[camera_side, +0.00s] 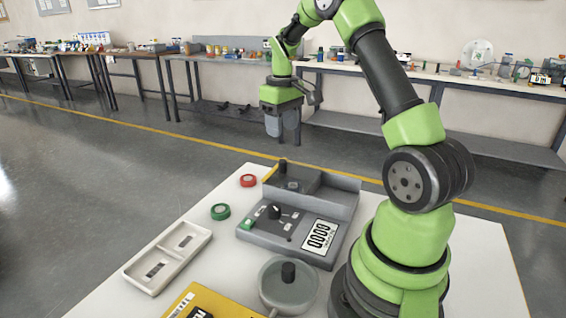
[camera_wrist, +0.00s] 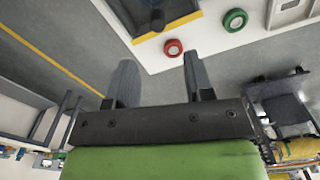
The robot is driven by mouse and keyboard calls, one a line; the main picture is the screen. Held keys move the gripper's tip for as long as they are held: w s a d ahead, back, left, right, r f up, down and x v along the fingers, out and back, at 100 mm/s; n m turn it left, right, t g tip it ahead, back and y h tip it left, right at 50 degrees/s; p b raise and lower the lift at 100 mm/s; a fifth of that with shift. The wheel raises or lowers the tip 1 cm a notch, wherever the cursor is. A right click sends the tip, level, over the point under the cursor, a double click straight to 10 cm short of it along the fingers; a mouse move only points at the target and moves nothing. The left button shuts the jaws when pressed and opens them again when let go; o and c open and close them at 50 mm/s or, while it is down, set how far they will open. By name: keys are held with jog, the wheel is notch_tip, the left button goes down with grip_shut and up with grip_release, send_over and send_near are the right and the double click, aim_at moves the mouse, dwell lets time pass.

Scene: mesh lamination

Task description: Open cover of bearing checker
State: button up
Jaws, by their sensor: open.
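The bearing checker (camera_side: 262,236) is a grey device on the white table, with a dark knob, a green part and a label reading like a row of zeros. Its rear part (camera_side: 335,192) is a grey section with raised walls and a dark knob at its far left corner; I cannot tell for sure which piece is the cover or how it stands. Part of the device shows at the top of the wrist view (camera_wrist: 180,21). My gripper (camera_side: 282,134) is high above and beyond the far table edge, apart from the checker. Its two fingers (camera_wrist: 158,80) are spread and empty.
A red ring (camera_side: 248,181) and a green ring (camera_side: 220,212) lie left of the checker. A pale two-slot tray (camera_side: 195,232), a round dish with a black knob (camera_side: 289,293) and a yellow box (camera_side: 212,305) are nearer. Workbenches line the wall.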

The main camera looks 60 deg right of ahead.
aim_at(283, 161)
jog(key=shift+d+f, duration=0.2)
jog(key=shift+f, duration=0.25)
notch_tip(283, 161, down, 9)
jog(key=shift+f, duration=0.2)
jog(key=shift+s, duration=0.1)
grip_shut()
